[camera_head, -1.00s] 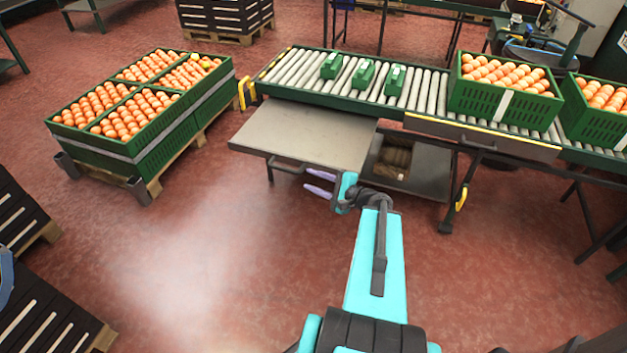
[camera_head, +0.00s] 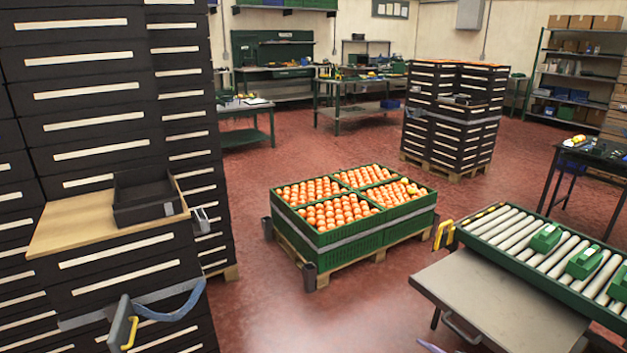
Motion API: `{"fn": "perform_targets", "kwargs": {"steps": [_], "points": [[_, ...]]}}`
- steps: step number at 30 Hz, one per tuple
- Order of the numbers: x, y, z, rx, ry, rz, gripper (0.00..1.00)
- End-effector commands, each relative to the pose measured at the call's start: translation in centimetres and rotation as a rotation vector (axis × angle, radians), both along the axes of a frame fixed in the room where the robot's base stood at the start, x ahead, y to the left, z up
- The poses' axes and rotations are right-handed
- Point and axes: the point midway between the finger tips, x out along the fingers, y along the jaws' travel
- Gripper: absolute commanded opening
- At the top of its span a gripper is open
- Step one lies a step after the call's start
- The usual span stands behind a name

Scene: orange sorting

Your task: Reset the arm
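Only a purple fingertip of my gripper (camera_head: 430,347) shows, at the bottom edge of the head view beside the grey metal table. The rest of my gripper and arm is out of the picture. What shows does not tell whether it is open or shut, or whether it holds anything.
Green crates (camera_head: 350,243) full of oranges stand on a pallet mid-floor. A grey table (camera_head: 500,300) and roller conveyor (camera_head: 535,250) with small green devices are at right. Tall black crate stacks (camera_head: 75,100) fill the left. Red floor (camera_head: 290,160) is clear behind the pallet.

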Motion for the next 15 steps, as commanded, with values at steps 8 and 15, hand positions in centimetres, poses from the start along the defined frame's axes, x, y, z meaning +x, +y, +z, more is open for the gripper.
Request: {"fn": "perform_targets", "kwargs": {"steps": [8,15], "points": [[-1.4,10.2,-3.2,-0.06,0.099,0.225,0.33],[-5.1,17.8,-6.6,-0.156,0.193,0.452,0.33]]}}
